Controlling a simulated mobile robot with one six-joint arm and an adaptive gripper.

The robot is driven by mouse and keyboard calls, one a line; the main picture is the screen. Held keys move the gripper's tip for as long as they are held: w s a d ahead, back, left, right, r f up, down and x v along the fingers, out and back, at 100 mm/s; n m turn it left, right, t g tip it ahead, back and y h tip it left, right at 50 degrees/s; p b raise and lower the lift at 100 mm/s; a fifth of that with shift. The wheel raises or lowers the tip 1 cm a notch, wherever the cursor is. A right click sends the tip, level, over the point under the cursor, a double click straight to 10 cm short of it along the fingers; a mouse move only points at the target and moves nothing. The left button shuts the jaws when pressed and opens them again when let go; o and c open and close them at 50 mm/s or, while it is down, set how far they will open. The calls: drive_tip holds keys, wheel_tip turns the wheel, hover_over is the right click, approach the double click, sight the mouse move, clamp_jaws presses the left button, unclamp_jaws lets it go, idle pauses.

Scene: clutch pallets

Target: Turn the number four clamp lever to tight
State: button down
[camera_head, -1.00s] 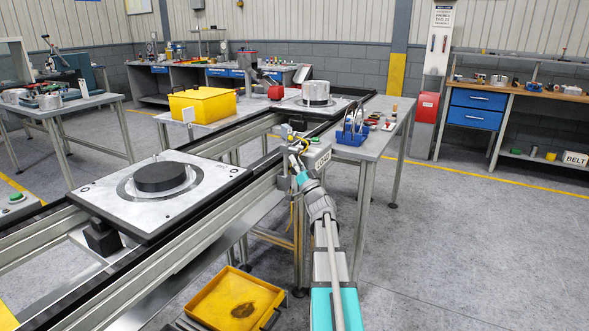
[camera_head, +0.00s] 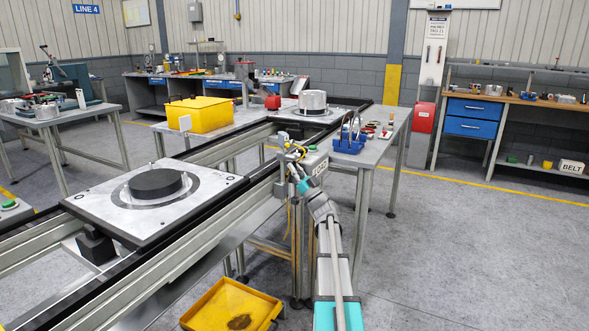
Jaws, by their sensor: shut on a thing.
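My gripper (camera_head: 288,150) is at the front edge of the conveyor, at the left end of a grey box (camera_head: 315,166) with a lettered front. It is shut on a small part there, which the fingers mostly hide. I cannot make out the number four clamp lever or any number by the gripper. A pallet (camera_head: 112,205) with a dark round disc (camera_head: 155,184) lies on the conveyor to the left. A second pallet (camera_head: 331,117) with a silver round part (camera_head: 312,102) is farther back, beyond the gripper.
A blue tote (camera_head: 349,146) stands on the side table (camera_head: 375,157), right of the gripper. A yellow bin (camera_head: 202,112) is beyond the conveyor. A yellow tray (camera_head: 208,305) is low in front. The floor on the right is clear.

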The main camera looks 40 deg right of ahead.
drive_tip(key=c, duration=0.7)
unclamp_jaws()
drive_tip(key=shift+a+m+h, duration=0.1)
drive_tip(key=shift+m+h, duration=0.4)
